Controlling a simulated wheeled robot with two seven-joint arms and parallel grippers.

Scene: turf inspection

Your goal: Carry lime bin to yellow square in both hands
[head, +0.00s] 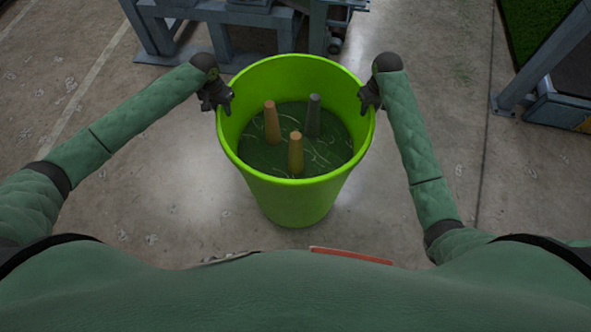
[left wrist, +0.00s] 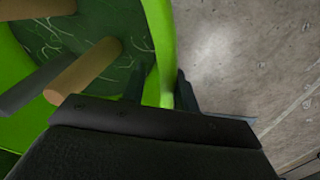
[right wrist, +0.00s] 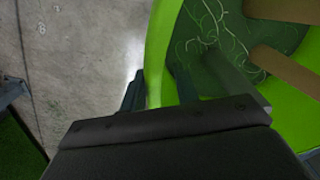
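The lime bin (head: 292,200) is upright in front of my body, in the middle of the head view. My left gripper (head: 226,104) is at the left side of its rim and my right gripper (head: 366,102) at the right side. In the left wrist view the fingers are on either side of the rim (left wrist: 166,50), shut on it. In the right wrist view the fingers hold the rim (right wrist: 158,50) the same way. I cannot tell whether the bin's base touches the floor. No yellow square shows in any view.
Inside the bin are two tan pegs (head: 295,153) and a grey peg (head: 314,117) on a dark green bottom with pale strands. A grey-blue metal frame (head: 225,38) stands behind the bin. Another frame with turf (head: 535,28) is at the right. Concrete floor (head: 150,210) is clear at both sides.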

